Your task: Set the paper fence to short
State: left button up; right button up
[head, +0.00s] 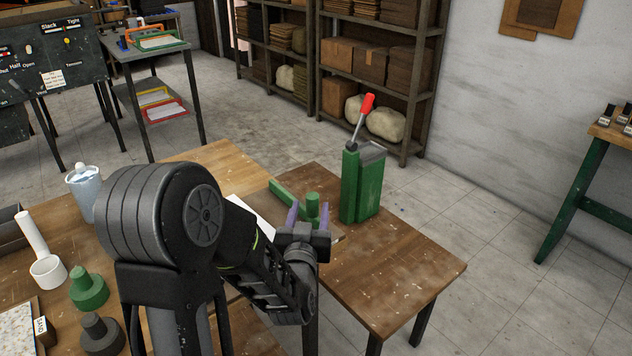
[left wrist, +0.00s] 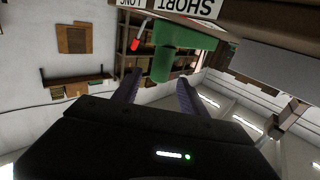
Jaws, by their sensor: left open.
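The green paper fence (head: 283,194) lies on the small wooden table, left of the green punch (head: 363,185) with its raised red-tipped lever. A short green knob (head: 313,203) stands beside the fence; it also shows in the left wrist view (left wrist: 161,66). My left gripper (head: 302,216) is open, its purple fingers at the near side of the knob. In the left wrist view, the knob lies between the lines of the fingers (left wrist: 157,84), seemingly just beyond the tips. A SHORT label (left wrist: 188,7) shows at the top edge, with a partly cut-off LONG label beside it. My right gripper is out of view.
A white sheet (head: 252,213) lies partly behind my left arm. The small table's right front (head: 400,270) is clear.

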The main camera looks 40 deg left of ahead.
pick_arm(q)
jog(key=shift+s, duration=0.1)
jog(key=p+x, duration=0.1)
jog(key=x, duration=0.7)
jog(key=shift+d, duration=0.1)
jog(key=shift+c, duration=0.4)
grip_shut()
dwell(1.0)
